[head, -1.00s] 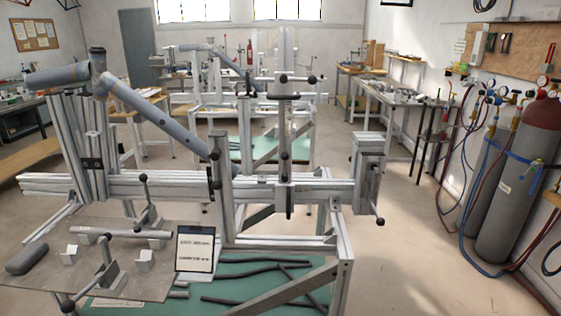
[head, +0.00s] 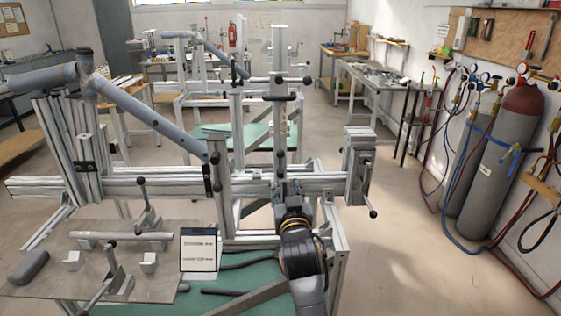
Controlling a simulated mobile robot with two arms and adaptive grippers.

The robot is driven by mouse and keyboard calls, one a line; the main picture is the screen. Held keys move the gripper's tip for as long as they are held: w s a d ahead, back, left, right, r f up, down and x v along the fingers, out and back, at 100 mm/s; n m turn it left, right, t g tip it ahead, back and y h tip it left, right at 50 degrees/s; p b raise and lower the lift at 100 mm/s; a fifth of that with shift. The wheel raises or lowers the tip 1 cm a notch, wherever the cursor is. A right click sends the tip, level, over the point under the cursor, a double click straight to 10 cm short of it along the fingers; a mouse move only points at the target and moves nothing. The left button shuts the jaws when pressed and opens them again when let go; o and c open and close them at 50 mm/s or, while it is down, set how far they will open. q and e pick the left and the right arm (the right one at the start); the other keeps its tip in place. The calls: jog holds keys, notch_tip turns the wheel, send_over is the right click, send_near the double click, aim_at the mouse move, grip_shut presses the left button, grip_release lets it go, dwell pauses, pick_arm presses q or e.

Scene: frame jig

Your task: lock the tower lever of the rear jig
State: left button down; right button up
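A near jig stands in front, with a bicycle-like grey tube frame (head: 150,115) clamped on its aluminium rail (head: 130,186). Its upright tower (head: 280,135) carries a black crosspiece (head: 279,97) at the top. A lever with a dark knob (head: 307,80) sticks out to the right by the tower top; I cannot tell which jig it belongs to. A similar jig with a grey tube (head: 205,50) stands behind. My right gripper (head: 287,190) is in front of the near tower's lower part, at rail height. Its fingers are too hidden to read. My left gripper is out of view.
A side clamp with a knobbed handle (head: 372,213) is at the rail's right end. Gas cylinders (head: 504,150) and hoses stand right. The floor (head: 400,260) between is clear.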

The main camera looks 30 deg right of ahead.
aim_at(281, 161)
jog(key=p+x, duration=0.2)
jog(key=x, duration=1.1)
jog(key=shift+w, duration=0.15)
grip_shut()
